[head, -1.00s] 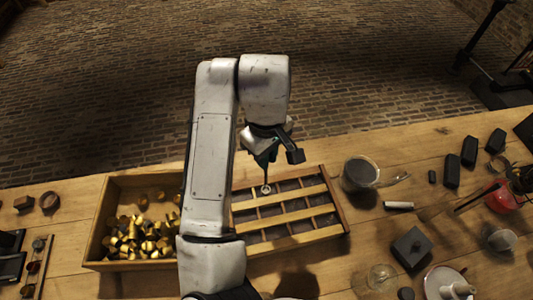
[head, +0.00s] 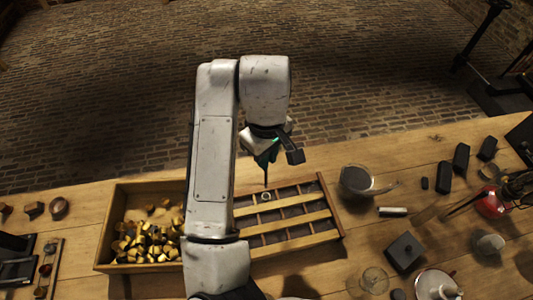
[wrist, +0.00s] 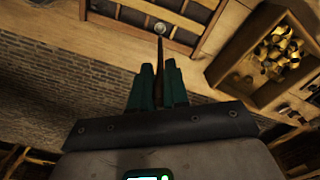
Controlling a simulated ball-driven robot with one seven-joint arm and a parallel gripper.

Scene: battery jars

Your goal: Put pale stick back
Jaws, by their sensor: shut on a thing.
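My gripper (head: 266,160) is above the back of the divided tray (head: 338,216). In the wrist view its green fingers (wrist: 157,85) are shut on a thin, dark rod (wrist: 159,50). The rod points down toward a small pale ring (head: 265,197) at the tray's back row; the ring also shows in the wrist view (wrist: 160,28). I cannot tell whether the rod touches it. A short pale stick (head: 392,212) lies on the table right of the tray, apart from my gripper. The rod does not look pale.
A wooden box (head: 105,240) of gold pieces stands left of the tray, partly behind my arm. A glass vessel (head: 357,180), a dark square block (head: 405,252), several black blocks (head: 461,158) and a red vessel (head: 490,205) stand to the right.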

